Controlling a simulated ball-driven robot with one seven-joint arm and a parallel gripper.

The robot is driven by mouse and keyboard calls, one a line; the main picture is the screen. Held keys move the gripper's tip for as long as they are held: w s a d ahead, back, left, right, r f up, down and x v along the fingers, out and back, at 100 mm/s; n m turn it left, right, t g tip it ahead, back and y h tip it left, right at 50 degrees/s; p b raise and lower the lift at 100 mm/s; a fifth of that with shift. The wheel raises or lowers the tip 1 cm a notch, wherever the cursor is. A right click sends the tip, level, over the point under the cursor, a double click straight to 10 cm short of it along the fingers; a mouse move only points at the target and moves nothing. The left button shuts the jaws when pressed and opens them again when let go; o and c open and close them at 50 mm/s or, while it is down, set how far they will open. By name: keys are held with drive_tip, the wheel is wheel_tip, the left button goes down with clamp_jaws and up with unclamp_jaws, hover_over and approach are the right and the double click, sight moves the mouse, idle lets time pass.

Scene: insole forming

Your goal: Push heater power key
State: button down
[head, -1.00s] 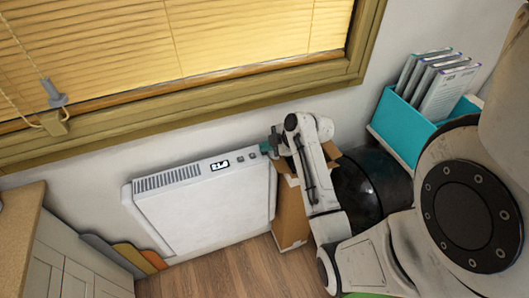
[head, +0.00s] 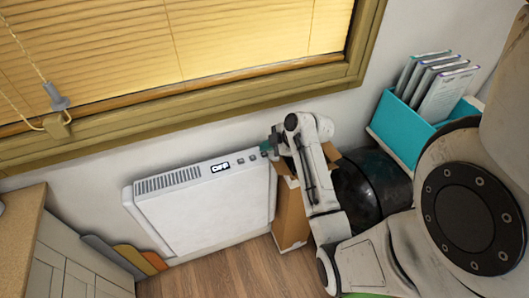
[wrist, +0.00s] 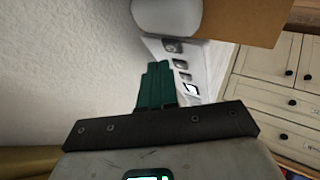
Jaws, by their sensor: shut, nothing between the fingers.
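The white heater (head: 200,210) stands against the wall below the window. Its top panel has a dark display (head: 220,167) reading "OFF" and small grey keys (head: 240,161) to the right of it. The keys (wrist: 180,64) and the display (wrist: 191,90) also show in the wrist view. My gripper (head: 265,149) is at the right end of the heater's top panel, beside the keys. Its teal fingers (wrist: 157,68) are together with nothing between them. I cannot tell whether the fingertips touch a key; the arm hides the panel's right end in the head view.
A cardboard box (head: 290,215) stands close to the heater's right side, under my arm. A teal file holder (head: 405,128) with booklets is at the right. A cabinet (head: 80,245) is at the left. Wooden floor (head: 220,275) is clear in front of the heater.

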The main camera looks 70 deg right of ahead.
sight(266, 155)
wheel_tip(266, 155, up, 6)
drive_tip(key=p, duration=0.4)
drive_tip(key=shift+p, duration=0.3)
idle(1.5)
